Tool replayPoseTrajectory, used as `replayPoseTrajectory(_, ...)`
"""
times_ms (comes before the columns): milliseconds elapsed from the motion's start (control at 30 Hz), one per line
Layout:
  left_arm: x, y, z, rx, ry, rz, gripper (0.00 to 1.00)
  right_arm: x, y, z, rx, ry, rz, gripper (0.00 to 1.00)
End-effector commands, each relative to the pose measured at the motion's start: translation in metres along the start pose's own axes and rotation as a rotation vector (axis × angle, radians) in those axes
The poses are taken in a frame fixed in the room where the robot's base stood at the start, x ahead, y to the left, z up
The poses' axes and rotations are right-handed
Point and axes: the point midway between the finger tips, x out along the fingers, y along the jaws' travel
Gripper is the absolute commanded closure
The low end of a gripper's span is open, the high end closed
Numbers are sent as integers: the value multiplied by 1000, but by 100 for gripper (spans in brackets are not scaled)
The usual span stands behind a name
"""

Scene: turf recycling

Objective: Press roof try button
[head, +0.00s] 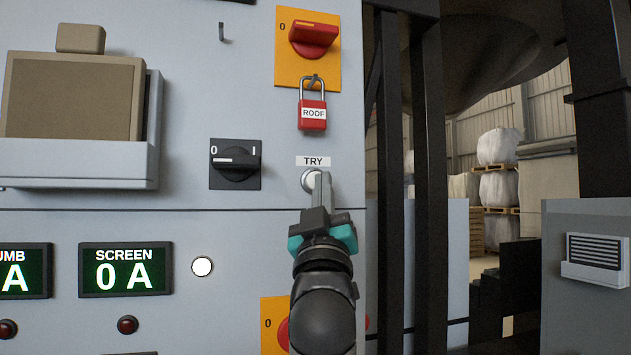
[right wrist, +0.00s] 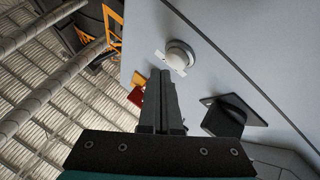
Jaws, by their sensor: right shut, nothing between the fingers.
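The roof try button (head: 307,180) is a round pale button in a metal ring, under a white TRY label (head: 313,161) on the grey panel. A red padlock (head: 312,116) marked ROOF hangs above it. My right gripper (head: 320,178) is shut and empty, its fingertips in front of the button and covering part of it. In the right wrist view the closed fingers (right wrist: 160,76) end close beside the button (right wrist: 181,55); I cannot tell whether they touch it. My left gripper is not in view.
A black rotary switch (head: 235,164) sits left of the button. A red handle on a yellow plate (head: 313,35) is above, and another yellow plate (head: 272,325) is below, partly behind my arm. A screen display (head: 126,269) reads 0 A. Black posts (head: 429,180) stand right of the panel.

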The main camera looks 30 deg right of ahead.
Motion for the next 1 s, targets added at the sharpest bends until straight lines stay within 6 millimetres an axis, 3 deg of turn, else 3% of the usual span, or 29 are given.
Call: replayPoseTrajectory(1000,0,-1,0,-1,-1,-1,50,9,-6,7,1,0,1,100)
